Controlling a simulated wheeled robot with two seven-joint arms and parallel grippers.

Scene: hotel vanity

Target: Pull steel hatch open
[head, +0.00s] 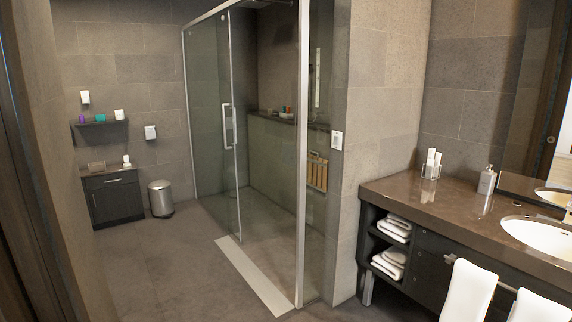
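I cannot make out a clear steel hatch in the head view. The metal-framed glass shower door (213,135) stands in the middle, with a vertical pale handle (228,125); it looks shut, but its exact position is hard to tell. A dark cabinet (118,202) with a small handle stands at the back left, its front shut. A steel bin (160,198) with a rounded lid stands beside it. Neither of my grippers is in view.
A brown vanity counter (400,190) with a sink (535,232), dispenser (487,180) and folded towels (394,228) fills the right. White towels (468,292) hang at its front. A dark wall shelf (100,130) is at the back left. The tiled floor (165,270) is clear.

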